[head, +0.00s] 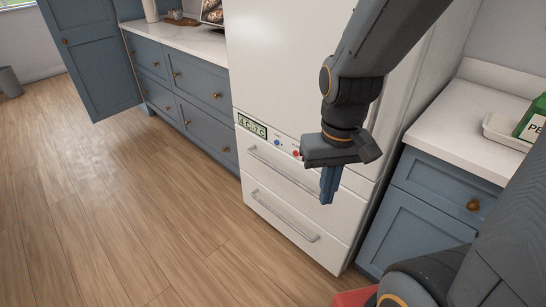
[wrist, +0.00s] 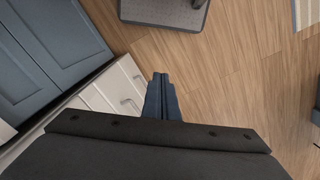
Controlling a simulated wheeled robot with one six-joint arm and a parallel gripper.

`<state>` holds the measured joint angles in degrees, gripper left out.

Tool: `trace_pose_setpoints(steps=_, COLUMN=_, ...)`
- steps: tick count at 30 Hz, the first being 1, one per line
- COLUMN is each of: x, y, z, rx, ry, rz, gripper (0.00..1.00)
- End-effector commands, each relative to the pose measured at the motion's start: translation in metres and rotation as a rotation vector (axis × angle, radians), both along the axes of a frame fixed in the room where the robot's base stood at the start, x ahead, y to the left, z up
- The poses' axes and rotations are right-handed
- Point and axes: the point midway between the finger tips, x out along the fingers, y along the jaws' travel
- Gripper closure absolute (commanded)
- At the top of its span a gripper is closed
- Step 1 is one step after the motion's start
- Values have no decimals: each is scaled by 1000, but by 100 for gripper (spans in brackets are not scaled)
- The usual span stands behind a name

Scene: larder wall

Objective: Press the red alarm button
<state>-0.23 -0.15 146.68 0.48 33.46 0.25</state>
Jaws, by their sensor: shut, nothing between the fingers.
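The red alarm button (head: 296,154) is a small red knob on the front of the white fridge (head: 285,75), on the strip above the upper drawer. It shows in the head view just left of my gripper (head: 327,198). A blue button (head: 277,142) and a small display (head: 252,125) sit to its left on the same strip. My gripper is shut and empty, its blue fingers pointing down in front of the fridge drawers. In the wrist view the shut fingers (wrist: 162,80) point toward the floor, and the red button is not visible there.
Blue cabinets (head: 180,80) with a pale counter stand left of the fridge, one tall door (head: 90,50) open. A counter (head: 470,120) on the right holds a white tray (head: 502,131) and a green container (head: 534,118). The wooden floor (head: 130,190) in front is clear.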

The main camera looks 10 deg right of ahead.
Motion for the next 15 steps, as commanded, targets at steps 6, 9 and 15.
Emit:
trace_pose_setpoints(steps=6, x=0, y=0, z=0, rx=0, ry=0, rz=0, gripper=100)
trace_pose_setpoints(steps=9, x=2, y=0, z=-2, rx=-12, ry=11, rz=33, gripper=100)
trace_pose_setpoints(steps=15, x=25, y=-5, z=-19, rx=-128, ry=113, rz=332, gripper=100)
